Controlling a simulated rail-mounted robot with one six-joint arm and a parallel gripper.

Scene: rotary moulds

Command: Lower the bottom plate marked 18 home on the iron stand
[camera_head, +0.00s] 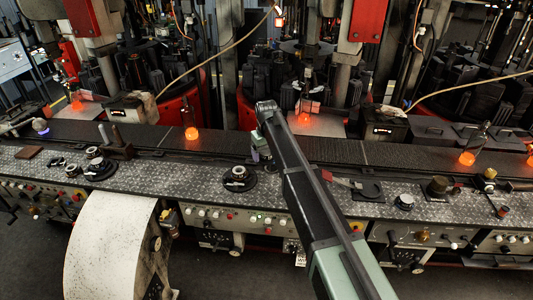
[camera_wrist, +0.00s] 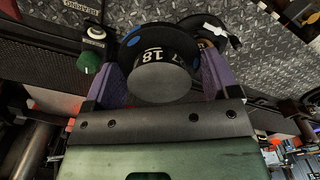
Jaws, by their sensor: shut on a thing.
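In the wrist view the bottom plate (camera_wrist: 158,57) is a dark round piece with a white 18 on its side and a plain grey round face (camera_wrist: 160,83) toward the camera. My gripper (camera_wrist: 163,58) is shut on it, with a purple finger on each side. In the head view my gripper (camera_head: 262,148) is over the bench top, mostly hidden behind my arm; the plate cannot be made out there. I cannot tell for certain which fixture is the iron stand. A black round base with metal parts (camera_head: 240,179) stands left of the gripper. Any contact below the plate is hidden.
A green knob (camera_wrist: 90,62) is left of the plate in the wrist view. A black square plate (camera_head: 368,190) lies right of my arm. Glowing bottles (camera_head: 191,130) (camera_head: 468,155) stand along the belt. Bare patterned bench top lies left of the round base.

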